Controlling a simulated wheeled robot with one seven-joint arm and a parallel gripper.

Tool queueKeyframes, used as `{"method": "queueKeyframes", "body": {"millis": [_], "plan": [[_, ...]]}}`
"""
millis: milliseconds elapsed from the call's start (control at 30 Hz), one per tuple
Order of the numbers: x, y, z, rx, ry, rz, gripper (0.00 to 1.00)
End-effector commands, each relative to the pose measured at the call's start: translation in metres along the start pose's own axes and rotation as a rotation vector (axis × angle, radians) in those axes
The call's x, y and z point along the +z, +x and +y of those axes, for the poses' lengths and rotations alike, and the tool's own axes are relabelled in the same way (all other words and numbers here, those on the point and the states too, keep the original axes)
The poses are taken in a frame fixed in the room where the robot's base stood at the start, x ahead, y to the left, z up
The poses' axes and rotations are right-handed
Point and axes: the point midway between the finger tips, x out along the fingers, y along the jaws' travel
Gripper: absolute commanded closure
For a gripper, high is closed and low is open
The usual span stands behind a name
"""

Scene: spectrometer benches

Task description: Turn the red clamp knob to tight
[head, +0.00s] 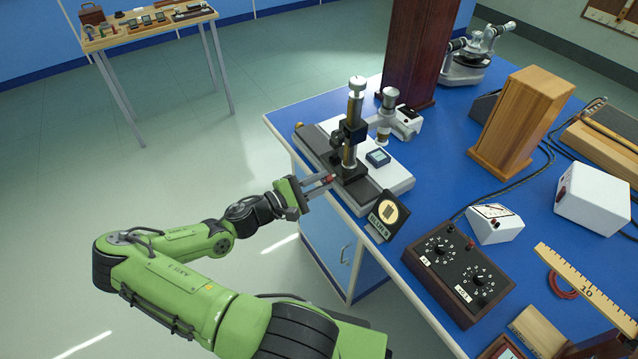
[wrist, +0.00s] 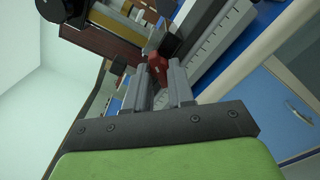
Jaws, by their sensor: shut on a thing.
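The red clamp knob (head: 327,180) sits low on the side of the carriage of an upright brass-and-black instrument (head: 352,130). That instrument stands on a dark rail (head: 373,200) along the left edge of the blue bench. My gripper (head: 322,181) reaches in from the left, and its fingertips are at the knob. In the wrist view the red knob (wrist: 157,66) shows between the tips of the two grey fingers, and my gripper (wrist: 160,72) is shut on it. The fingers hide part of the knob. I cannot tell from these views how far it is turned.
A dark box with two dials (head: 457,276) lies nearer on the bench. A tall dark wooden block (head: 424,45) stands behind the instrument.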

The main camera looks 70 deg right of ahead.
Motion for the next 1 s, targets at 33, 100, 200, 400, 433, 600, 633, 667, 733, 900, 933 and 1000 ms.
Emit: {"method": "queueKeyframes", "body": {"millis": [33,100,200,400,433,600,633,667,733,900,933,1000], "plan": [[-0.0003,0.0003,-0.0014,-0.002,0.042,-0.002,1.0],[-0.0002,0.0003,-0.0012,-0.001,0.109,-0.003,1.0],[-0.0004,0.0003,-0.0013,-0.001,0.204,-0.003,1.0],[-0.001,0.0004,-0.0014,-0.001,0.395,-0.002,1.0],[-0.001,0.0004,-0.0015,-0.001,0.424,-0.002,1.0],[-0.001,0.0003,-0.0018,-0.001,0.577,-0.002,1.0],[-0.0009,0.0003,-0.0017,0.0,0.602,-0.002,1.0],[-0.0009,0.0002,-0.0016,0.0,0.627,-0.002,1.0],[-0.0009,0.0002,-0.0016,0.0,0.682,-0.002,1.0],[-0.0007,0.0002,-0.0012,0.0,0.792,-0.002,1.0],[-0.0006,0.0002,-0.0011,0.0,0.809,-0.002,1.0],[-0.0005,0.0002,-0.0009,-0.001,0.842,-0.002,1.0]]}}
